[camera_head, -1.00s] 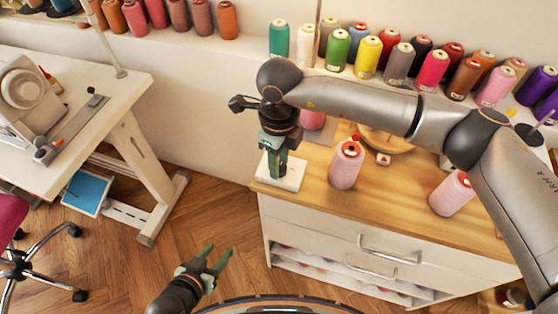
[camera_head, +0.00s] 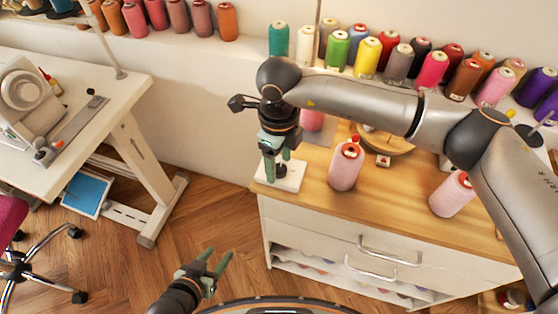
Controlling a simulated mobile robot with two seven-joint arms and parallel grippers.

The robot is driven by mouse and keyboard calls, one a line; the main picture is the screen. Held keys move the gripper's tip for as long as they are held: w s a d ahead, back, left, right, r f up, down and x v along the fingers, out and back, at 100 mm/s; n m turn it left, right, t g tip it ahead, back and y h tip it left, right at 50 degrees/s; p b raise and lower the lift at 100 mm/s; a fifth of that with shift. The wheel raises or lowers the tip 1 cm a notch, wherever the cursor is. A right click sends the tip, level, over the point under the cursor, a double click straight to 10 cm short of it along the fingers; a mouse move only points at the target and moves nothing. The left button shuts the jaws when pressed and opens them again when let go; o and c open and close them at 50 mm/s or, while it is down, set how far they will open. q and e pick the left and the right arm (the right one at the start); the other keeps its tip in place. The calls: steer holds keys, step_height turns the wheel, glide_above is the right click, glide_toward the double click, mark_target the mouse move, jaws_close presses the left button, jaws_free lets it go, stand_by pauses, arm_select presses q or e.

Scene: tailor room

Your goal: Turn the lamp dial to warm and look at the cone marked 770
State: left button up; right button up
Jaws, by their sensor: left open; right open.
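A white dial plate (camera_head: 291,181) lies at the left end of the wooden cabinet top, with a dark round knob (camera_head: 282,170) on it. My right gripper (camera_head: 277,169) points down over the plate, open, its green fingers close around the knob; contact cannot be told. Two pale pink cones stand upright on the top: a nearer one (camera_head: 345,168) right of the plate and another (camera_head: 452,195) further right. A third pink cone (camera_head: 311,121) is partly hidden behind my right arm. No number is readable on any. My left gripper (camera_head: 216,264) is open and empty above the floor.
A round wooden piece (camera_head: 388,141) and a small marked block (camera_head: 383,161) sit behind the nearer cone. Several coloured spools line the shelf at the back. A white sewing table (camera_head: 95,135) stands left, with open floor between it and the drawer cabinet (camera_head: 330,235).

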mark_target(279, 167)
step_height(279, 167, up, 12)
stand_by(0.4)
stand_by(0.4)
